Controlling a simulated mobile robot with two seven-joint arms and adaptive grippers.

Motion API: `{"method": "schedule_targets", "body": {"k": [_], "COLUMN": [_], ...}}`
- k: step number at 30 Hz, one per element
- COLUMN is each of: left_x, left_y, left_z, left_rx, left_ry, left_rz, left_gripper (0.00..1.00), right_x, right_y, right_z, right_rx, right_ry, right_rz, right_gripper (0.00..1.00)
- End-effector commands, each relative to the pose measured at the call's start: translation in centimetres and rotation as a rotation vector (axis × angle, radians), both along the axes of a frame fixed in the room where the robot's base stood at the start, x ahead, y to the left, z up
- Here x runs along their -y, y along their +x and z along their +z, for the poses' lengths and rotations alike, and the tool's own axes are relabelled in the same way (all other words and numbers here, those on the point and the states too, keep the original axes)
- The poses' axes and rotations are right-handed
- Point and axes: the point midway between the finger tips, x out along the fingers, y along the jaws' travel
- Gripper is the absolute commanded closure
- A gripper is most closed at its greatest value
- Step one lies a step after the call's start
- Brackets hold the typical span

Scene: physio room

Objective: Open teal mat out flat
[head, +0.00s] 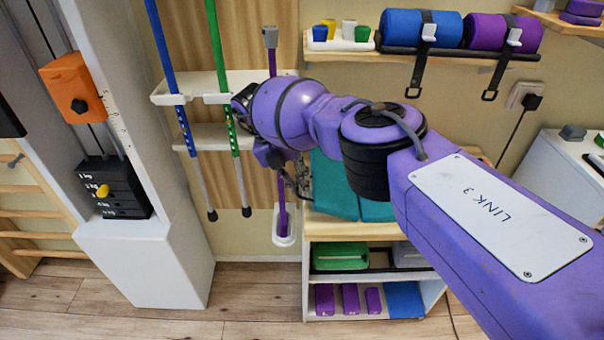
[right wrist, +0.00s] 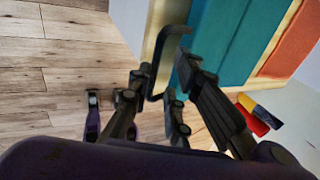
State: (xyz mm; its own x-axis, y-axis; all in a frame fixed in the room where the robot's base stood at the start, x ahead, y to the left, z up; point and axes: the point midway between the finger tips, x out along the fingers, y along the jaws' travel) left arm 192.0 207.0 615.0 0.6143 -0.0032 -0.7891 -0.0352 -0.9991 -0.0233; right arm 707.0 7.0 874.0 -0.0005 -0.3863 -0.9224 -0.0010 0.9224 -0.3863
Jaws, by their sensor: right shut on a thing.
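The teal mat (head: 336,188) lies on top of the low wooden shelf unit, partly hidden behind my right arm. A seam line divides it into panels. In the right wrist view the mat (right wrist: 236,45) fills the upper middle, with a dark bent handle (right wrist: 154,72) at its near edge. My right gripper (head: 292,180) is at the mat's left side. In the wrist view my right gripper (right wrist: 166,78) is shut on the handle, between its dark fingers. The exact contact is hard to see. My left gripper is not in view.
The shelf unit (head: 304,275) holds a green case (head: 340,257) and purple blocks (head: 350,298). A blue pole (head: 165,50), a green pole (head: 218,50) and a purple pole (head: 283,210) stand close to my gripper. Rolled mats (head: 420,26) sit above. Floor in front is clear.

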Motion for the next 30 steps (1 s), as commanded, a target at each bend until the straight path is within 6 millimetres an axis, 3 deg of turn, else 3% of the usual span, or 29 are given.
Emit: {"method": "schedule_targets", "body": {"k": [1, 12, 30], "left_x": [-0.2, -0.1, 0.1], "left_y": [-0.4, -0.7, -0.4], "left_z": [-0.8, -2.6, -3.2], "left_rx": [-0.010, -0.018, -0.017], "left_ry": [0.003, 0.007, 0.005], "left_rz": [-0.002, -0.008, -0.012], "left_gripper": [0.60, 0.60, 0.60], "right_x": [0.3, -0.5, -0.7], "right_y": [-0.2, 0.0, 0.1], "right_z": [-1.8, -5.3, -6.5], "right_rx": [-0.007, -0.001, 0.003], "right_ry": [-0.003, -0.005, -0.003], "right_rz": [-0.012, -0.012, -0.013], "right_gripper": [1.00, 1.00, 1.00]}}
